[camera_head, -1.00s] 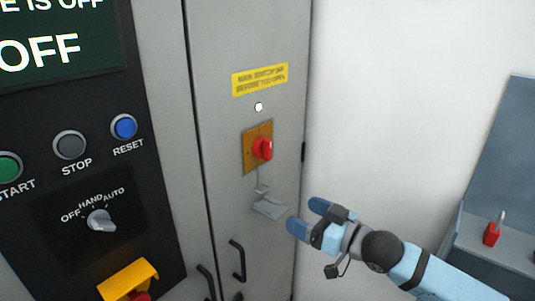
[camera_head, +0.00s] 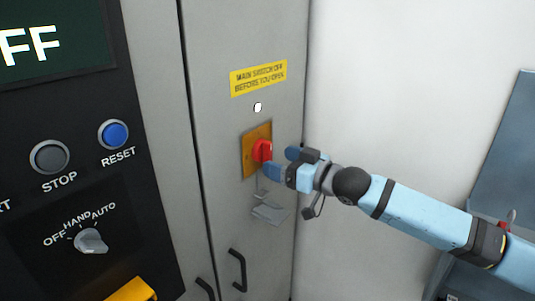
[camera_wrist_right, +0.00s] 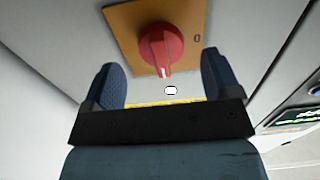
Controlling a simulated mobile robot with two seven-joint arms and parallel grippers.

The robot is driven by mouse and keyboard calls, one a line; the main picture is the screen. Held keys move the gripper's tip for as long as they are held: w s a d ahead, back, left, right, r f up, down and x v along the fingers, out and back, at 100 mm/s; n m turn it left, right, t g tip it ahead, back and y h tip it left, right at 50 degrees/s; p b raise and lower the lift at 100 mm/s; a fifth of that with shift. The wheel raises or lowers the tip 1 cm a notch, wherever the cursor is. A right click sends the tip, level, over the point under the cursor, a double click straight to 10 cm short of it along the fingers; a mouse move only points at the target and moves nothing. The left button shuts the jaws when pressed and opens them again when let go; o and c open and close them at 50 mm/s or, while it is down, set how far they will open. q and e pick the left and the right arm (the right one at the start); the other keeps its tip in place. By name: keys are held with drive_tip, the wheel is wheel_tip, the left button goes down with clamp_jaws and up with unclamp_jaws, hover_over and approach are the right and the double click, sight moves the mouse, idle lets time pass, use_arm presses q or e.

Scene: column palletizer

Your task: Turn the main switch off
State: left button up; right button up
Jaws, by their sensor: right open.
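The main switch is a red rotary knob (camera_head: 262,151) on an orange-yellow plate (camera_head: 249,156) on the grey cabinet door. In the right wrist view the knob (camera_wrist_right: 161,47) has a white mark at its narrow end, and a "0" is printed on the plate (camera_wrist_right: 190,14) beside it. My right gripper (camera_head: 281,161) is open just in front of the knob, to its right in the head view. In the right wrist view its two fingers (camera_wrist_right: 161,82) stand on either side of the knob, apart from it. My left gripper is not in view.
A yellow label (camera_head: 259,78) and a small white lamp (camera_head: 257,107) are above the switch. A grey hasp (camera_head: 268,213) hangs below it, above a black door handle (camera_head: 238,270). A control panel (camera_head: 130,190) with buttons is at the left. White wall is at the right.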

sight(271, 157)
drive_tip(key=shift+x, duration=2.25)
drive_tip(key=shift+c, duration=0.2)
drive_tip(key=c, duration=0.8)
